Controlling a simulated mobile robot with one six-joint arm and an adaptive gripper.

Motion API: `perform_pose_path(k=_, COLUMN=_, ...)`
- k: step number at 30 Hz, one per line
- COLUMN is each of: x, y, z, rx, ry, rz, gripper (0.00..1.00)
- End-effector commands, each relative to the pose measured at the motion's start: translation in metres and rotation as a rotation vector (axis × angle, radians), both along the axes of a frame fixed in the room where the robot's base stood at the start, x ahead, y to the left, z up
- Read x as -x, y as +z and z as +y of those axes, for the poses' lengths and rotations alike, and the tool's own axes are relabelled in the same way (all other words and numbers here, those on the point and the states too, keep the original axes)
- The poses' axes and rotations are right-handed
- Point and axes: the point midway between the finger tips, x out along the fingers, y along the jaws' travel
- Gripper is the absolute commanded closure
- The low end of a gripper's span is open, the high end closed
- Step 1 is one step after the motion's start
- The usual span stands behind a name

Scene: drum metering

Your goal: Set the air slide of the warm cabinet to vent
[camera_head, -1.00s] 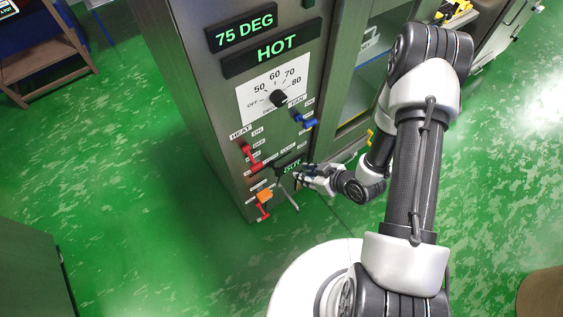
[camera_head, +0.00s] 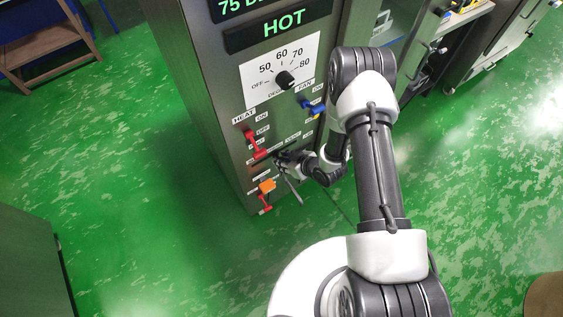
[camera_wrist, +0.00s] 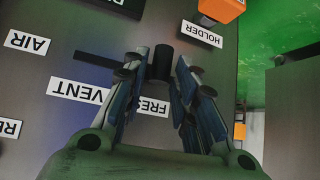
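The warm cabinet's front panel (camera_head: 228,128) is in the head view. The wrist view shows it upside down. The air slide is a dark slot (camera_wrist: 92,60) with a black knob (camera_wrist: 162,60), near labels AIR (camera_wrist: 28,42), VENT (camera_wrist: 80,92) and FRESH (camera_wrist: 150,105). The knob is at the FRESH end of the slot, away from VENT. My gripper (camera_wrist: 159,68) is open, its fingertips on either side of the knob with small gaps visible. In the head view my gripper (camera_head: 285,163) is at the lower panel and hides the slide.
A red heat lever (camera_head: 257,145), a blue fan lever (camera_head: 312,106) and a dial (camera_head: 285,79) sit above the gripper. An orange object (camera_head: 267,186) by the HOLDER label (camera_wrist: 202,34) and a lower red lever (camera_head: 264,204) are close by. Open green floor (camera_head: 130,190) lies left.

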Motion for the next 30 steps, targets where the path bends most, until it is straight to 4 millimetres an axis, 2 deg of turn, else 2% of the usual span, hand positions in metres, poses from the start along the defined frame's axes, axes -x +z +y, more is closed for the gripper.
perform_pose_path(k=5, x=-0.0076, y=-0.0110, z=0.0081, rx=-0.001, ry=0.001, rz=0.000, gripper=0.74)
perform_pose_path(k=14, x=-0.0091, y=-0.0118, z=0.0091, rx=-0.001, ry=0.000, rz=-0.001, gripper=0.74)
perform_pose_path(k=26, x=-0.0089, y=-0.0117, z=0.0090, rx=-0.001, ry=0.000, rz=-0.001, gripper=0.99)
perform_pose_path(k=30, x=-0.0089, y=-0.0117, z=0.0090, rx=0.000, ry=0.001, rz=-0.001, gripper=1.00)
